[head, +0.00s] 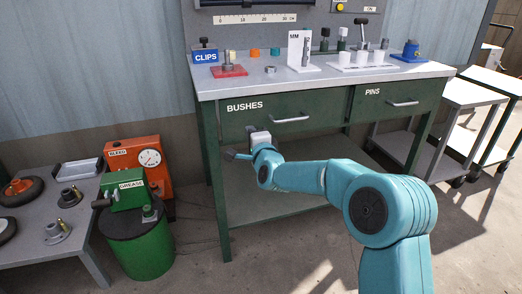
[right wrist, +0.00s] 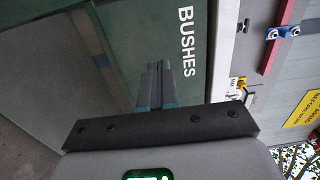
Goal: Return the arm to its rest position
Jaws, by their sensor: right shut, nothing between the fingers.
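My right arm (head: 325,180) reaches in from the lower right of the head view, bent at a large teal joint. My right gripper (head: 232,155) is at its far end, in front of the green workbench below the BUSHES drawer (head: 268,122). In the right wrist view the two dark fingers (right wrist: 160,85) are together with nothing between them. They point toward the drawer front with the BUSHES label; whether they touch it I cannot tell. My left gripper is not in view.
A green GREASE drum (head: 140,245) and a low table (head: 45,240) stand at left. Trolleys (head: 470,95) stand at right. Floor in front is open.

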